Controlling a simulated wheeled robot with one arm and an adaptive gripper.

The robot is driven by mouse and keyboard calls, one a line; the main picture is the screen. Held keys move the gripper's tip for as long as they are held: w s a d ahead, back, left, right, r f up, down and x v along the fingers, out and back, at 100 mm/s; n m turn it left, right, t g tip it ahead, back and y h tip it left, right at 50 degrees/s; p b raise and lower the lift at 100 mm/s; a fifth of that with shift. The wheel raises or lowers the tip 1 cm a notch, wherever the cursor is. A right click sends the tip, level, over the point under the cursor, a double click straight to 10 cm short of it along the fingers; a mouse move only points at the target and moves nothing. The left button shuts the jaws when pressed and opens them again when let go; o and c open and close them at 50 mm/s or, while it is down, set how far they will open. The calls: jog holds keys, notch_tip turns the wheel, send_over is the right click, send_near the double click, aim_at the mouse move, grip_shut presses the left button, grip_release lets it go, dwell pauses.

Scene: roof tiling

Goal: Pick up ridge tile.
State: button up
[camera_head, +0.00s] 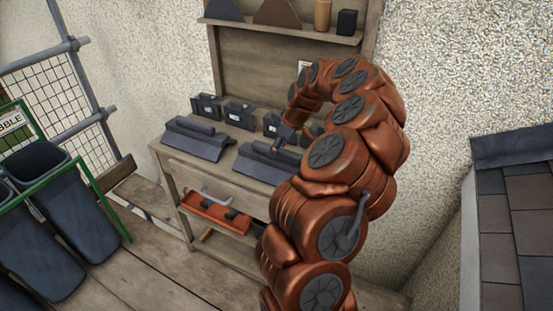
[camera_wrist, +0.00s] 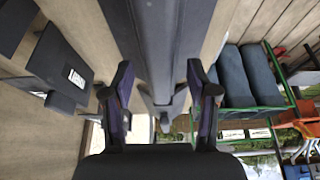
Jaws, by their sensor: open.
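Two dark grey ridge tiles lie on the wooden bench in the head view, a left one (camera_head: 198,139) and a right one (camera_head: 258,164). My gripper (camera_head: 283,139) is at the right tile, partly in front of it. In the wrist view, a ridge tile (camera_wrist: 160,35) runs lengthwise up the middle, its raised ridge between the two fingers of my open gripper (camera_wrist: 158,80). I see gaps at both sides, and no grip on the tile. My arm hides the right end of that tile in the head view.
Several dark labelled blocks (camera_head: 240,115) stand along the back of the bench (camera_head: 168,157). An orange tray (camera_head: 215,212) sits on the shelf below. Blue-grey bins (camera_head: 68,208) in a green frame stand left. A wall shelf (camera_head: 280,33) holds small items. A tiled slope (camera_head: 515,220) is at right.

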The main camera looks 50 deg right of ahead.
jog(key=shift+x, duration=0.85)
jog(key=shift+c, duration=0.4)
grip_shut()
